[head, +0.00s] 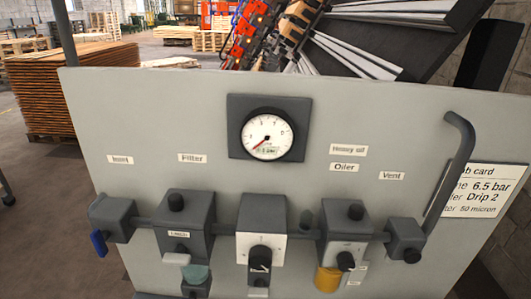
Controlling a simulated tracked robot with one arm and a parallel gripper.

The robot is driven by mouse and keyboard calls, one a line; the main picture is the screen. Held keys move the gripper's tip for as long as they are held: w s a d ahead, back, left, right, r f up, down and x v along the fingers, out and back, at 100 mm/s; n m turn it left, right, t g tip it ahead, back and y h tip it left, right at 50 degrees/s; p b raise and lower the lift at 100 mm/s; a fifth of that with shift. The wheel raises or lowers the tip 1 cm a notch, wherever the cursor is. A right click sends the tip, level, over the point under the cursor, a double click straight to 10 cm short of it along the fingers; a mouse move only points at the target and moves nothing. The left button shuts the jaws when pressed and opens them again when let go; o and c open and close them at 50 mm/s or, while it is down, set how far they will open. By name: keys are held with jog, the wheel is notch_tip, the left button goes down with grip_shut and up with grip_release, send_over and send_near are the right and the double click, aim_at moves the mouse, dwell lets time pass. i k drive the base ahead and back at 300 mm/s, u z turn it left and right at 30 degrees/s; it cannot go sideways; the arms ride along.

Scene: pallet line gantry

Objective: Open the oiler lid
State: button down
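The oiler (343,222) is a dark grey block on the right half of a light grey panel, below the labels "Heavy oil" and "Oiler". It has a black knob (355,212) on top and another black knob (346,262) on its front. A yellow bowl (327,280) hangs beneath it. A small dark round part (306,219) sits just left of the oiler. I cannot tell which part is the lid or whether it is open. My gripper is not in view.
The panel (190,110) also carries a round gauge (268,135), a filter (183,232), a central block (262,213) and a vent block (403,232). A blue lever (99,243) is at left. A bent dark pipe (456,165) stands out at right before a job card (490,191).

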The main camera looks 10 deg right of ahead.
aim_at(341, 216)
jog(key=u, duration=0.2)
jog(key=k, duration=0.35)
jog(key=z, duration=0.9)
jog(key=i, duration=1.1)
jog(key=z, duration=0.15)
